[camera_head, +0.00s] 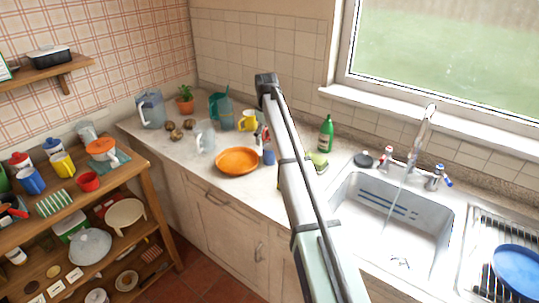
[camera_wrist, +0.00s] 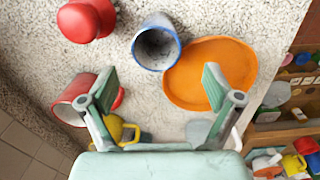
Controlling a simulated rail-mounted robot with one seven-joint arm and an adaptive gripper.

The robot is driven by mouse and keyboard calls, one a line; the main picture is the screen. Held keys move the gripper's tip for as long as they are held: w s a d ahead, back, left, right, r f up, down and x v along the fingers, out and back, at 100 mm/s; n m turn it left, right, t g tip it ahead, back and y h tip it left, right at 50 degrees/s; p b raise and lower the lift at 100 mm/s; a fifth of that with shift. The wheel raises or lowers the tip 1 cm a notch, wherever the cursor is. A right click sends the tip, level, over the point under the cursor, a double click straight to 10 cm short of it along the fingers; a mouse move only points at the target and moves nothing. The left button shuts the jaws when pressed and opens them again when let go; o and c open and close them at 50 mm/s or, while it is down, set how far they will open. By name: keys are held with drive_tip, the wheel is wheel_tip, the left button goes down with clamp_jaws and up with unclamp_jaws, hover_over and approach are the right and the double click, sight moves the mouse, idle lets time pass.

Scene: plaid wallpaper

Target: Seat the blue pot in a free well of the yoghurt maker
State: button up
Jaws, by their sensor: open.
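A blue pot (camera_wrist: 157,42) with an open mouth stands on the counter in the wrist view, beside an orange plate (camera_wrist: 235,62). In the head view a small blue item (camera_head: 268,156), likely the same pot, shows beside the plate, partly behind my arm. My gripper (camera_wrist: 158,88) is open and empty. In the wrist picture the pot lies beyond the fingertips, roughly centred between them; the height gap is hard to tell. My arm hides the gripper in the head view. I cannot make out a yoghurt maker or its wells in either view.
A red item (camera_wrist: 86,20), a red cup (camera_wrist: 72,98) and a yellow mug (camera_wrist: 121,128) surround the pot. A clear jug (camera_head: 204,136) stands behind the plate. A green bottle (camera_head: 326,134) and the sink (camera_head: 350,210) are to the right. Shelves of crockery stand left.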

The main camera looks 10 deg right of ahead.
sight(269, 149)
drive_tip(key=shift+d+f+p, duration=0.2)
drive_tip(key=shift+f+p, duration=0.35)
drive_tip(key=shift+f, duration=0.95)
drive_tip(key=shift+d+f+p, duration=0.2)
drive_tip(key=shift+f+p, duration=0.35)
drive_tip(key=shift+f, duration=0.95)
drive_tip(key=c, duration=1.5)
drive_tip(key=shift+o, duration=0.2)
drive_tip(key=shift+r, duration=0.1)
